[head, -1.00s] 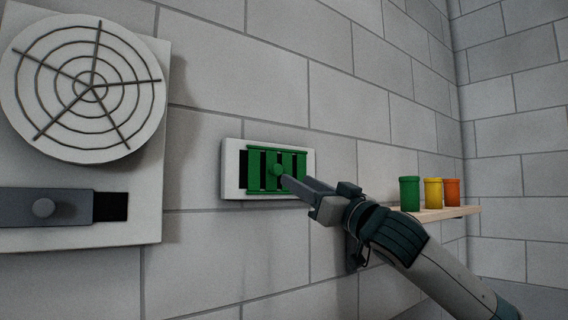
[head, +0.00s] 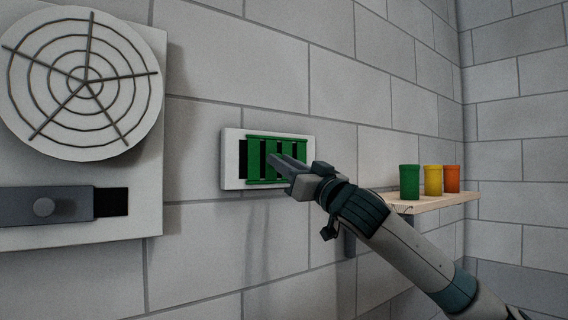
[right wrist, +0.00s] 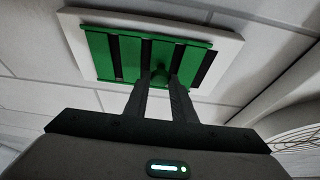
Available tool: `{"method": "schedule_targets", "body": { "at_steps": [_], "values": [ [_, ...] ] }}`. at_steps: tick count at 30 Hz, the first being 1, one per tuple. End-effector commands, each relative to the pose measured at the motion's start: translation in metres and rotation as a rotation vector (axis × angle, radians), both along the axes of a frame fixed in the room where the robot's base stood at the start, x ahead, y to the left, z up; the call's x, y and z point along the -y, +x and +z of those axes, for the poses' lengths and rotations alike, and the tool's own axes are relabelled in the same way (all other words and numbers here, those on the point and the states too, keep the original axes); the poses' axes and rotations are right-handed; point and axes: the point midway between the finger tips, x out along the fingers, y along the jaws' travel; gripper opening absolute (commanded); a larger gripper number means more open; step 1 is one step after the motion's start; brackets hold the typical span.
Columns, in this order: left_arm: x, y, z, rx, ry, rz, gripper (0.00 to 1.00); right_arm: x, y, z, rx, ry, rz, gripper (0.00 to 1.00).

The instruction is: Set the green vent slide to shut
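The green vent slide (head: 254,160) sits in a white frame (head: 231,158) on the wall, toward the frame's right side. A dark strip shows at the frame's left, and dark slots show between the green bars. The right wrist view shows the slide (right wrist: 101,55) close up, with its round green knob (right wrist: 160,76) at the fingertips. My right gripper (head: 276,162) is at the slide, hiding the knob in the head view. Its two fingers (right wrist: 160,88) stand apart, one on each side of the knob; contact is unclear. My left gripper is out of view.
At right, a wooden shelf (head: 425,203) holds green (head: 409,182), yellow (head: 432,179) and orange (head: 452,179) canisters. The wall between panel and vent is bare.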

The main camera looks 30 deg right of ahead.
Motion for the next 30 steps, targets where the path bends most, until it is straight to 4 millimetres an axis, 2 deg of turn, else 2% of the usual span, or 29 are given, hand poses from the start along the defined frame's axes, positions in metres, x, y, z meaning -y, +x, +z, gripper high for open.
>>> {"method": "schedule_targets", "body": {
  "at_steps": [1,2,8,16,26,27,28,30],
  "values": [
    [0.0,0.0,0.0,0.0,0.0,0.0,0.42,0.001,0.0,0.0,0.0,0.0,-0.001,0.05],
    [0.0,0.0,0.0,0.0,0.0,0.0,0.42,0.001,0.0,0.0,0.0,0.001,-0.002,0.0],
    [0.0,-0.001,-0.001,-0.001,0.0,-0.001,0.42,-0.003,0.0,0.0,0.0,0.001,0.0,0.0],
    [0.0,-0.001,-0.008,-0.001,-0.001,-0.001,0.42,-0.027,-0.002,-0.001,0.001,0.001,0.003,0.0],
    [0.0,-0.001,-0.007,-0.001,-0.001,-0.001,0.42,-0.03,-0.002,-0.001,-0.002,-0.001,0.003,0.0],
    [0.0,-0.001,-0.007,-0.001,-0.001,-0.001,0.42,-0.03,-0.002,-0.001,-0.002,-0.001,0.003,0.32],
    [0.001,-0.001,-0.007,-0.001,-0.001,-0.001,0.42,-0.03,-0.002,-0.001,-0.002,-0.001,0.003,0.4],
    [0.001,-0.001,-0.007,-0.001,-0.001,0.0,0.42,-0.03,-0.002,-0.001,-0.001,-0.001,0.002,0.41]
  ]
}}
